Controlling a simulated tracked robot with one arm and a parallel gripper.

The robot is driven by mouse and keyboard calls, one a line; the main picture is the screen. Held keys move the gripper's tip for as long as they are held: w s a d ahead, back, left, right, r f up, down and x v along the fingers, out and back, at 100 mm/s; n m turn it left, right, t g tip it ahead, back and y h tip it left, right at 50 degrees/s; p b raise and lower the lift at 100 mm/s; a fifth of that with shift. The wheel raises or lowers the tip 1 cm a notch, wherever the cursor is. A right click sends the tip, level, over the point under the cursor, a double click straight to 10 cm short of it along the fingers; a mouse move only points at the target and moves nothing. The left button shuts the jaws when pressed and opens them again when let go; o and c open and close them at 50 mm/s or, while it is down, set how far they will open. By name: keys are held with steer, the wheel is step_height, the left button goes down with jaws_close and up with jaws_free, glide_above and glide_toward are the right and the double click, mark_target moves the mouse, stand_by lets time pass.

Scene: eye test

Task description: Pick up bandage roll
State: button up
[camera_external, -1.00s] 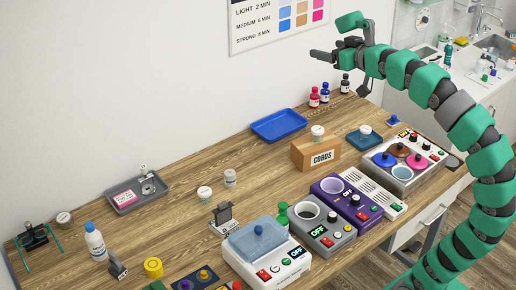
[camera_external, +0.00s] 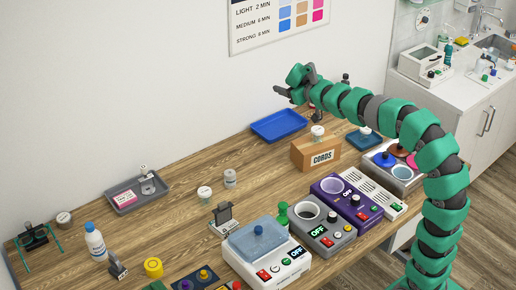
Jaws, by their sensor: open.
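I cannot tell for certain which object is the bandage roll. Small pale round items that may be rolls or lidded pots stand on the wooden table: one pale item (camera_external: 204,193) and a taller one (camera_external: 230,178) near the middle, and another (camera_external: 64,218) at the far left. A grey tray (camera_external: 122,208) at the left holds a pink-labelled item (camera_external: 126,197) and a small pale, roll-like item (camera_external: 148,187). My gripper (camera_external: 299,103) is open and looks empty, in the air before the wall above the blue tray (camera_external: 262,131), away from these items.
A box marked CORDS (camera_external: 302,155) carries a pale-lidded pot (camera_external: 317,132). Devices, including a purple one (camera_external: 345,200) and a white one with a blue lid (camera_external: 240,262), line the front. A white bottle (camera_external: 95,243) and yellow roll (camera_external: 153,267) stand at left. The table middle is mostly clear.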

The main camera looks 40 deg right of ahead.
steer(key=w+a+f+n+y, duration=0.15)
steer(key=w+f, duration=0.25)
steer(key=f, duration=0.6)
steer(key=n+g+y+b, duration=0.2)
steer(key=g+y, duration=0.1)
steer(key=y, duration=0.3)
glide_toward(226, 174)
steer(key=s+d, duration=0.2)
steer(key=shift+d, duration=0.3)
steer(key=shift+w+a+f+n+g, duration=0.15)
steer(key=shift+a+n+g, duration=0.05)
steer(key=shift+n+g, duration=0.1)
steer(key=x, duration=0.8)
steer(key=shift+w+r+x, duration=0.1)
steer(key=shift+r+x, duration=0.1)
steer(key=shift+x, duration=1.1)
steer(key=shift+w+r+x, duration=0.1)
steer(key=shift+r+x, duration=0.1)
steer(key=shift+x, duration=1.15)
steer(key=shift+d, duration=0.1)
steer(key=c, duration=1.1)
